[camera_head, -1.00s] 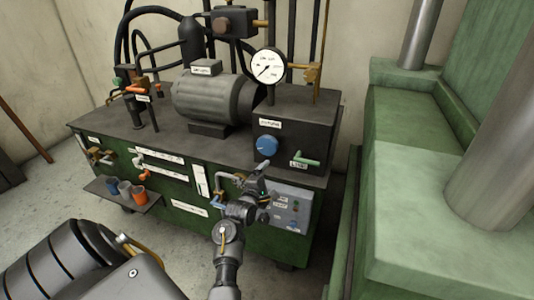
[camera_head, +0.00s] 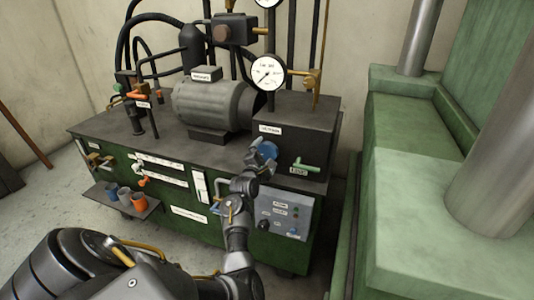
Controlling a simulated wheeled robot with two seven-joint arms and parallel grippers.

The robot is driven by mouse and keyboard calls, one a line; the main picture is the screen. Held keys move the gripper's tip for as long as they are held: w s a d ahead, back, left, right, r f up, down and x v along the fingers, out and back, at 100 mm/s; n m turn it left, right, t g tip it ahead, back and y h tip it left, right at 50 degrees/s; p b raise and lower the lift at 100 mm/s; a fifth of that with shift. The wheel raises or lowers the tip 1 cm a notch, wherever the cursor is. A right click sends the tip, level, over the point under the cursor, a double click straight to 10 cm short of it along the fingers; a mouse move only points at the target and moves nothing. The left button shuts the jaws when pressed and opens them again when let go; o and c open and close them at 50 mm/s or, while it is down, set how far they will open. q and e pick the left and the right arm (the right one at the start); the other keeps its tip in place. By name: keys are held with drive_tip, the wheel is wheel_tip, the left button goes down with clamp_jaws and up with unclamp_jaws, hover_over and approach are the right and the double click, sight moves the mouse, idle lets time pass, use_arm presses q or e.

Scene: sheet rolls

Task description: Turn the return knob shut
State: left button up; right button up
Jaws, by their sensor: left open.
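A round blue knob (camera_head: 268,150) sits on the front face of a dark block (camera_head: 312,135) at the right end of the machine. A small white label above it is too small to read surely. My left gripper (camera_head: 259,150) is open, with its fingers at the left side of the knob. The gripper covers part of the knob, and I cannot tell whether the fingers touch it. A green lever handle (camera_head: 306,166) sticks out to the right of the knob, above another small label. My right gripper is not in view.
A pressure gauge (camera_head: 268,72) stands above the block, and a grey motor (camera_head: 213,103) lies to its left. A control panel (camera_head: 285,214) is below the knob. Several cups stand on a side shelf (camera_head: 150,207). A large green press (camera_head: 430,220) is at right.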

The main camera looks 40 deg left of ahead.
use_arm(q)
drive_tip(key=shift+x, duration=0.85)
drive_tip(key=shift+c, duration=0.3)
drive_tip(key=c, duration=0.9)
